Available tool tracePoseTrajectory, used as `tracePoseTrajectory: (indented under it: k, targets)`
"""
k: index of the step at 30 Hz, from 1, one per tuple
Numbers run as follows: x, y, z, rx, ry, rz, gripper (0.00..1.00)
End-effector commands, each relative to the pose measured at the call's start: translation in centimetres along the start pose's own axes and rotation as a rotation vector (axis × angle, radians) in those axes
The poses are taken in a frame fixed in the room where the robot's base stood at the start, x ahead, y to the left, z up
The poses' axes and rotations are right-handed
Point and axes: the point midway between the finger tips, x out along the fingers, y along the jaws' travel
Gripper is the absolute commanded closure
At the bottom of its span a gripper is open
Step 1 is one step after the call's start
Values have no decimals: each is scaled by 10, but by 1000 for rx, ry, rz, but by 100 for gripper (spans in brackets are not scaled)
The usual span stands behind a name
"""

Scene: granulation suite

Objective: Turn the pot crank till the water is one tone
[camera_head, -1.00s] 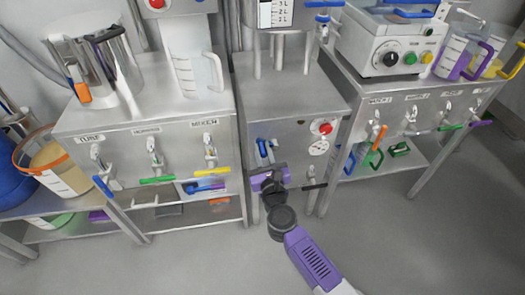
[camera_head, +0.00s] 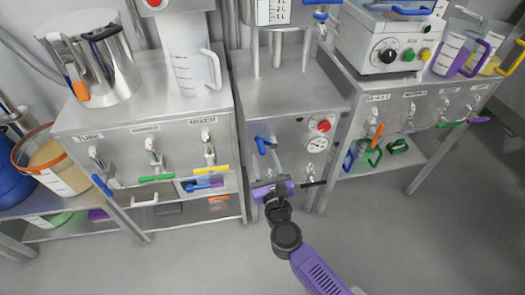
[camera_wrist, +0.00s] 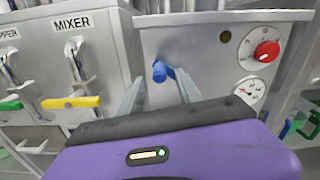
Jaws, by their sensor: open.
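A blue crank (camera_head: 261,146) sticks out from the front of the middle steel cabinet (camera_head: 290,98). It also shows in the wrist view (camera_wrist: 160,72), ahead of and between my finger lines. My gripper (camera_head: 268,168), with a purple body, is in front of this cabinet, just below the crank. In the wrist view its two grey fingers (camera_wrist: 160,92) are spread apart with nothing held between them. A steel vessel with a litre scale (camera_head: 273,13) stands above the cabinet, cut off by the top edge. The water inside cannot be seen.
A red knob (camera_head: 324,125) and a round gauge (camera_head: 317,144) sit right of the crank. A tap with a black lever (camera_head: 312,184) is below them. The left cabinet (camera_head: 120,150) has taps with coloured levers. Open floor (camera_head: 400,240) lies in front at right.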

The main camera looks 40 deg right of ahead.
Motion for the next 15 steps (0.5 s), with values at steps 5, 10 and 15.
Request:
tracePoseTrajectory:
  k: [5,10,15]
  targets:
    - [-22,0,0,1,1,0,58]
    - [-28,0,0,0,0,0,58]
    - [-28,0,0,0,0,0,58]
